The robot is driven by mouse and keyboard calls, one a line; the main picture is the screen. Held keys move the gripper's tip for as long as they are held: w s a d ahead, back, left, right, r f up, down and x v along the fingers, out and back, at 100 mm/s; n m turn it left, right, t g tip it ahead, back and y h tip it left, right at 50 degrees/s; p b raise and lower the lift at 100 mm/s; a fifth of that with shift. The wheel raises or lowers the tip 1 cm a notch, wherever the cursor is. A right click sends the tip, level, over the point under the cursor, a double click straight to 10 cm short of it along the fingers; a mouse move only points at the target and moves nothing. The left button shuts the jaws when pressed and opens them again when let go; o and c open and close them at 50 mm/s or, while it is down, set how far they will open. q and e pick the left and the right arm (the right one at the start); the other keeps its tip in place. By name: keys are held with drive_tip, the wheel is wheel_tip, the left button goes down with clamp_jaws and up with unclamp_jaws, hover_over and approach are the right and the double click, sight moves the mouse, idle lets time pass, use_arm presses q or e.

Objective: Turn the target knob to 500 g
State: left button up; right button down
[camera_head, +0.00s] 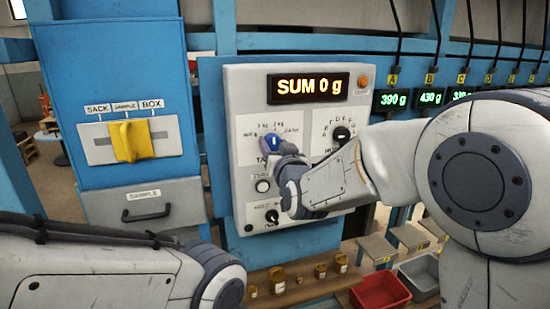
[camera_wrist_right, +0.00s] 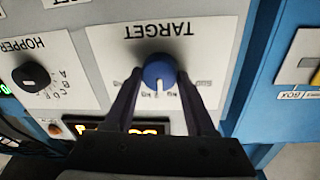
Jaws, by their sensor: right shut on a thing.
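The blue TARGET knob (camera_head: 272,142) is on the upper left of the grey control panel (camera_head: 240,95). In the right wrist view, which looks at the panel upside down, the knob (camera_wrist_right: 159,70) has a white pointer towards the small scale labels, roughly between two kg marks; the exact setting is too blurred to tell. My right gripper (camera_head: 277,147) is at the knob in the head view. In the wrist view its two dark fingers (camera_wrist_right: 160,82) are shut on the knob's sides. My left arm is at the lower left, its gripper out of view.
The panel display (camera_head: 308,87) reads SUM 0 g. The black HOPPER knob (camera_head: 341,133) and a lower black knob (camera_head: 272,216) are close by. A yellow lever (camera_head: 130,141) is at left. A red bin (camera_head: 380,292) and several small weights stand below.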

drive_tip(key=n+b, duration=0.6)
drive_tip(key=shift+f+n+y, duration=0.25)
drive_tip(key=shift+n+y, duration=0.05)
drive_tip(key=shift+n, duration=0.1)
drive_tip(key=n+b, duration=0.2)
drive_tip(key=n, duration=0.2)
drive_tip(key=shift+a+y+b, duration=0.1)
drive_tip(key=shift+y+b, duration=0.3)
drive_tip(key=shift+r+n+b, duration=0.1)
drive_tip(key=shift+n+b, duration=0.25)
drive_tip(key=shift+n, duration=0.35)
drive_tip(key=shift+c, duration=1.2)
unclamp_jaws()
drive_tip(key=shift+s, duration=0.1)
drive_tip(key=b+v, duration=0.4)
drive_tip(key=v, duration=0.6)
drive_tip(key=shift+s, duration=0.2)
